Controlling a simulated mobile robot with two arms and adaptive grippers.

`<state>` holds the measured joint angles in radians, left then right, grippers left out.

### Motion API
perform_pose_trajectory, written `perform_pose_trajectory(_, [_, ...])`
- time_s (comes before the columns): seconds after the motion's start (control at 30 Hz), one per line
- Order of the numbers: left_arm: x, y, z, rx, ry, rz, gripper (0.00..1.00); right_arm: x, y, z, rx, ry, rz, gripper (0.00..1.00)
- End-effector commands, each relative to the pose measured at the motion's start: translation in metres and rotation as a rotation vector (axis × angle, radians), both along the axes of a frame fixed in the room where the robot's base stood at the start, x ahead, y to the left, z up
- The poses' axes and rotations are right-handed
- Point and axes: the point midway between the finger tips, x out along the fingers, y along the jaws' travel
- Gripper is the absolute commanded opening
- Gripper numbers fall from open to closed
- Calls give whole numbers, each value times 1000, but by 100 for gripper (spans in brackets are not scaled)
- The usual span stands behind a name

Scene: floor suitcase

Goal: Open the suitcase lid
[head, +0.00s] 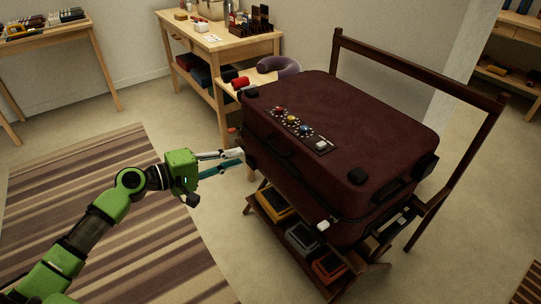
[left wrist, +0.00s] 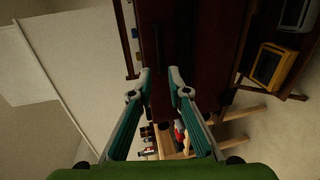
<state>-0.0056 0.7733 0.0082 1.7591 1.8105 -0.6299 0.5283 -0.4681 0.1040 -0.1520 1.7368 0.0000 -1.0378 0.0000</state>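The dark maroon suitcase (head: 340,130) lies flat on a wooden rack, its lid down. A panel with several coloured knobs (head: 300,128) is on top of the lid. A seam runs along its side below the lid. My left gripper (head: 241,159) is at the suitcase's left corner, at about the height of the side. In the left wrist view, its two fingers (left wrist: 160,80) are apart with nothing held between them, and the suitcase side (left wrist: 205,45) is just beyond the tips. I cannot tell whether they touch it. My right gripper is not in view.
The rack (head: 420,68) has a tall rail behind the suitcase and a lower shelf with toolboxes (head: 300,238). A wooden workbench (head: 220,42) stands behind, with a purple neck pillow (head: 279,66) near it. A striped rug (head: 100,215) lies on the open floor at left.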

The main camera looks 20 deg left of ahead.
Motion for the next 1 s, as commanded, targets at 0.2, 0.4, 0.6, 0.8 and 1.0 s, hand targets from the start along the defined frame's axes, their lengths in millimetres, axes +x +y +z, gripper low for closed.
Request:
perform_pose_trajectory(0.2, [27, -19, -5, -1, -2, 2, 17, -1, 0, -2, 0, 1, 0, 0])
perform_pose_trajectory(0.4, [61, -46, -14, 0, -3, 3, 17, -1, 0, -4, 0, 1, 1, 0])
perform_pose_trajectory(0.6, [88, -67, -22, 2, -1, 5, 17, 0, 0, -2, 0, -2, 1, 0])
perform_pose_trajectory(0.8, [102, -78, -26, 2, 0, 5, 17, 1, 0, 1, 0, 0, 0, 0])
perform_pose_trajectory(1.0, [104, -80, -27, 4, 1, 5, 17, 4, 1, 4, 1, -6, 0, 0])
